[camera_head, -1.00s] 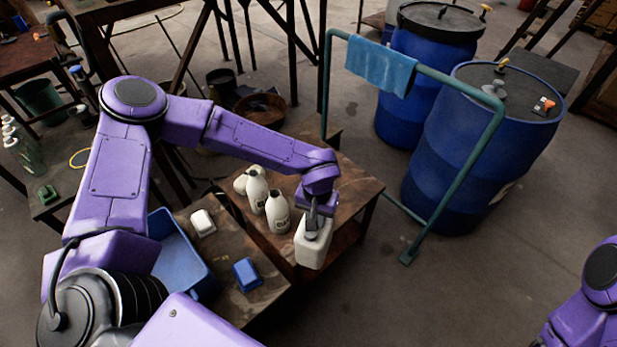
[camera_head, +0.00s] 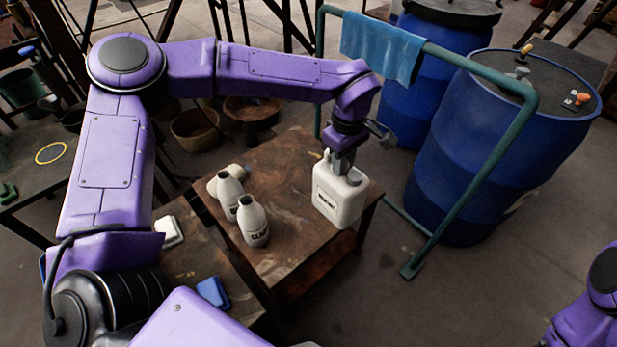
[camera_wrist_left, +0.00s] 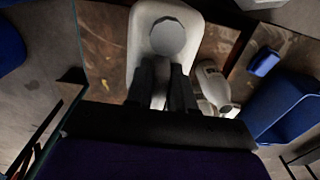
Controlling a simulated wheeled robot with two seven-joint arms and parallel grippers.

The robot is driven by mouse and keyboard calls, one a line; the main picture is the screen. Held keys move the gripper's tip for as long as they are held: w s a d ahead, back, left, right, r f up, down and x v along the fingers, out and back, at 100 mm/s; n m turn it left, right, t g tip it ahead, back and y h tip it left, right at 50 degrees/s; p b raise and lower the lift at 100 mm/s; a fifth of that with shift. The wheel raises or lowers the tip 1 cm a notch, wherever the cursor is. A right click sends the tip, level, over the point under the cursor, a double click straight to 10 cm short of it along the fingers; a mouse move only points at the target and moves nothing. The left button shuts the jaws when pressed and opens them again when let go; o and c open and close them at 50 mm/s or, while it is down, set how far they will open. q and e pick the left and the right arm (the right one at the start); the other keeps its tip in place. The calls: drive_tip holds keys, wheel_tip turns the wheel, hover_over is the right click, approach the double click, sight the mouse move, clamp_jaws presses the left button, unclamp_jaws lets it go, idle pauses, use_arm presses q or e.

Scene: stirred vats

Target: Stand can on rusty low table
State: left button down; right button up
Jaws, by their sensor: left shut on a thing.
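The can (camera_head: 340,197) is a white jerrycan with a dark label and a grey cap. My left gripper (camera_head: 342,168) is shut on its top from above. The can is upright, at the right part of the rusty low table (camera_head: 290,165); I cannot tell whether its base touches the top. In the left wrist view the can (camera_wrist_left: 165,35) sits below the fingers (camera_wrist_left: 163,85), its round grey cap facing the camera. Of my right arm only a purple part shows at the lower right; its gripper is out of view.
Two white bottles stand upright on the table, one nearer (camera_head: 253,222) and one farther (camera_head: 229,194), with another white container (camera_head: 216,184) behind. A green rail (camera_head: 470,190) with a blue cloth (camera_head: 382,47) and blue drums (camera_head: 480,150) stand to the right. A blue box (camera_head: 212,292) lies on the nearer table.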

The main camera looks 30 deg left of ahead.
sight(317, 161)
use_arm(q)
drive_tip(key=a+f, duration=0.2)
drive_tip(key=a, duration=0.1)
drive_tip(key=a+f, duration=0.3)
drive_tip(key=shift+a+f, duration=0.2)
drive_tip(key=shift+f, duration=0.1)
drive_tip(key=f, duration=0.1)
drive_tip(key=a+f, duration=0.1)
drive_tip(key=f, duration=0.2)
drive_tip(key=shift+a+f, duration=0.3)
drive_tip(key=shift+f, duration=0.1)
drive_tip(key=c, duration=1)
unclamp_jaws()
drive_tip(key=shift+f, duration=0.15)
wheel_tip(317, 161, up, 12)
drive_tip(key=shift+r+p, duration=0.15)
drive_tip(key=shift+p, duration=0.3)
